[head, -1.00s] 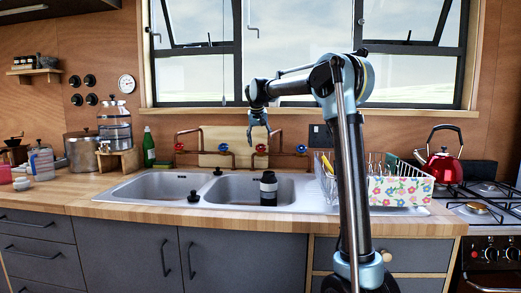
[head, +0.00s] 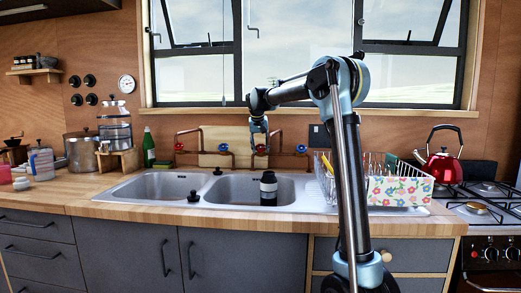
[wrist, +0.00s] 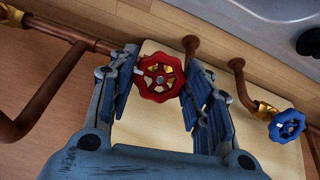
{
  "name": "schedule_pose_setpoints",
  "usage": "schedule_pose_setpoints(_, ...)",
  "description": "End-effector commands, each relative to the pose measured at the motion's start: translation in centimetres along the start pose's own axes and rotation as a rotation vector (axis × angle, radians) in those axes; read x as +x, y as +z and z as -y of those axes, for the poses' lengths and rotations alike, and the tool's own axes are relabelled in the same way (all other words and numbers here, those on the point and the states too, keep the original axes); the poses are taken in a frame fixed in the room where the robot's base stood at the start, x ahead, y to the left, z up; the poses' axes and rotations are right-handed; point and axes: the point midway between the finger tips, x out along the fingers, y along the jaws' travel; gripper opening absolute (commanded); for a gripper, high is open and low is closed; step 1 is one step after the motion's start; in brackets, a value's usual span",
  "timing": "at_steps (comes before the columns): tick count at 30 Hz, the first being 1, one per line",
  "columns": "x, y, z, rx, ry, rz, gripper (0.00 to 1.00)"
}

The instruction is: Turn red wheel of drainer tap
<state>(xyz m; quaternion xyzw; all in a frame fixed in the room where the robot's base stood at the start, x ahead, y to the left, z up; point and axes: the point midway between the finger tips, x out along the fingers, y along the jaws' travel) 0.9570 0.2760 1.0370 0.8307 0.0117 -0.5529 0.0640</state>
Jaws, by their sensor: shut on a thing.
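The red wheel (wrist: 160,78) of the tap sits between my gripper's two blue fingers in the wrist view. My gripper (wrist: 162,66) is shut on it; the left finger lies against the wheel's rim, and the right finger's contact is hard to make out. In the head view my gripper (head: 260,145) points down at the red wheel on the right part of the copper piping, largely covering it. The drainer tap's copper pipe (wrist: 63,77) runs beside the wheel.
A blue wheel (wrist: 287,126) is just right of my gripper in the wrist view. Another red wheel (head: 179,147) and blue wheel (head: 222,147) are further left. The sink (head: 235,188) lies below; a dish rack (head: 400,190) stands right.

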Motion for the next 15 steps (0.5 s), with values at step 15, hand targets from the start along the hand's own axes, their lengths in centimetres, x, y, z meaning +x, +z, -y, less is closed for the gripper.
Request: schedule_pose_setpoints(15,0.01,0.04,0.08,-0.193,0.049,0.001,0.21)
